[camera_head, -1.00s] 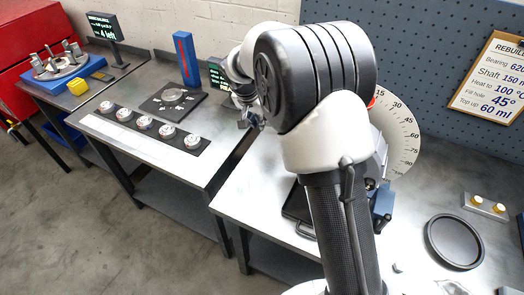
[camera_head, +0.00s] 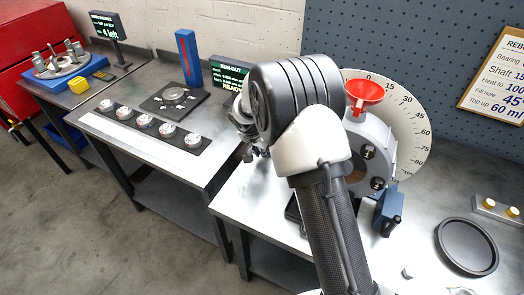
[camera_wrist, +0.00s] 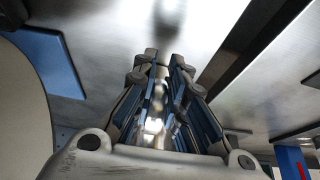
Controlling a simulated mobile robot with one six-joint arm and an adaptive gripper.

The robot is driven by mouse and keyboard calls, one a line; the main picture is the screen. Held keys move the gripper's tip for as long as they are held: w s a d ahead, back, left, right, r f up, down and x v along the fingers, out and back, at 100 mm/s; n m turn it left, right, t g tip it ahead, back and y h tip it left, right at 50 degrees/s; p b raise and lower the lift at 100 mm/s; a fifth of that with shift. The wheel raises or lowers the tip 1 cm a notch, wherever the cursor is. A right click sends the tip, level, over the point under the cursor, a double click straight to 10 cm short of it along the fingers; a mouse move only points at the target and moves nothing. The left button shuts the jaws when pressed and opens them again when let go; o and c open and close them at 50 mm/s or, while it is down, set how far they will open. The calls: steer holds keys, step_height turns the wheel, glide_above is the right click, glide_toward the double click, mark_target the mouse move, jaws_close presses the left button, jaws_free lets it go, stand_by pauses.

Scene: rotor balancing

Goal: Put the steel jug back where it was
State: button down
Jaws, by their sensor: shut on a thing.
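My gripper (camera_wrist: 164,65) has its fingers closed around a shiny metal thing (camera_wrist: 154,126), seen between them in the wrist view. It looks like the steel jug, but the fingers hide most of it and its full shape cannot be told. In the head view my gripper (camera_head: 252,148) is partly hidden behind my arm, above the gap between the middle bench and the right bench (camera_head: 235,205). The jug cannot be made out there.
A red funnel (camera_head: 366,92) sits on the grey housing before the angle dial (camera_head: 412,118). A blue block (camera_head: 389,210) and a black round tray (camera_head: 467,248) are on the right bench. The middle bench (camera_head: 212,162) has bare metal along its right side.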

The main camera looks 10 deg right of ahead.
steer(key=shift+r, duration=0.15)
steer(key=c, duration=2.1)
jaws_free()
steer(key=shift+f, duration=0.2)
steer(key=o, duration=0.5)
steer(key=shift+c, duration=0.2)
steer(key=shift+r, duration=0.1)
steer(key=shift+r, duration=0.15)
steer(key=p+v, duration=0.2)
steer(key=v, duration=1)
steer(key=shift+p, duration=0.4)
steer(key=shift+s, duration=0.1)
